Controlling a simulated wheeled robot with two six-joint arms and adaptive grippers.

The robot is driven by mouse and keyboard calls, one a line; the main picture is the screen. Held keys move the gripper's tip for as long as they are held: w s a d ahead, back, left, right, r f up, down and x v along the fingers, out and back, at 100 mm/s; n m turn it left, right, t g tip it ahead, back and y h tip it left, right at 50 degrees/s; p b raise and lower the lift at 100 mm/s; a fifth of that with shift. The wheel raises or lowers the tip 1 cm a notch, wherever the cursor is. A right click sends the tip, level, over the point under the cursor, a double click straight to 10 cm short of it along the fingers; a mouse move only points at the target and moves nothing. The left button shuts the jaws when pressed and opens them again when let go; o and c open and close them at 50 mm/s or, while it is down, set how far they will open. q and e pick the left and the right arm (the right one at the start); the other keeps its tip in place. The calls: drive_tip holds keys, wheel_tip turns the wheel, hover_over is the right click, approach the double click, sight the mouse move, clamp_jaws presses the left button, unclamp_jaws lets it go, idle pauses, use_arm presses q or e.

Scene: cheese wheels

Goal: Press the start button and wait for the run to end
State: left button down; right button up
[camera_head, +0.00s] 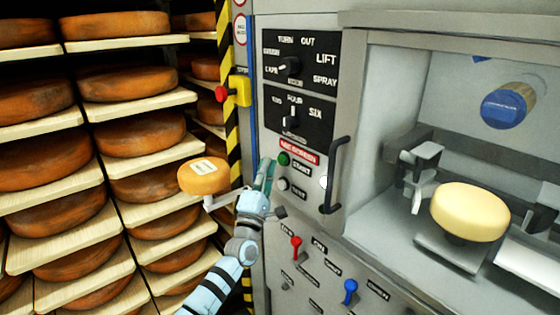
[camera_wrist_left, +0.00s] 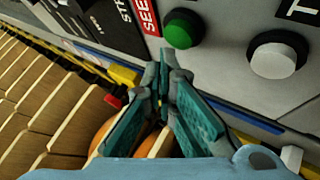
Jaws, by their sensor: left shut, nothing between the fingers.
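The green start button (camera_head: 284,159) sits on the machine's grey panel, beside a label that reads like START. It also shows in the left wrist view (camera_wrist_left: 183,30), with a larger white button (camera_wrist_left: 277,55) to its right. My left gripper (camera_head: 268,165) is shut and empty, just left of the green button in the head view. In the left wrist view its fingertips (camera_wrist_left: 165,70) are below and left of the green button, with a visible gap. The white button shows in the head view (camera_head: 283,184) below the green one. My right gripper is not in view.
A red emergency knob on a yellow box (camera_head: 240,92) is on the striped post at left. A dark door handle (camera_head: 334,175) stands right of the buttons. Shelves of cheese wheels (camera_head: 130,134) fill the left. A pale cheese (camera_head: 470,212) sits inside the machine.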

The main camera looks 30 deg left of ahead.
use_arm(q)
drive_tip(key=shift+w, duration=0.1)
drive_tip(key=shift+w+d+b, duration=0.15)
drive_tip(key=shift+w+b, duration=0.15)
drive_tip(key=shift+b, duration=0.05)
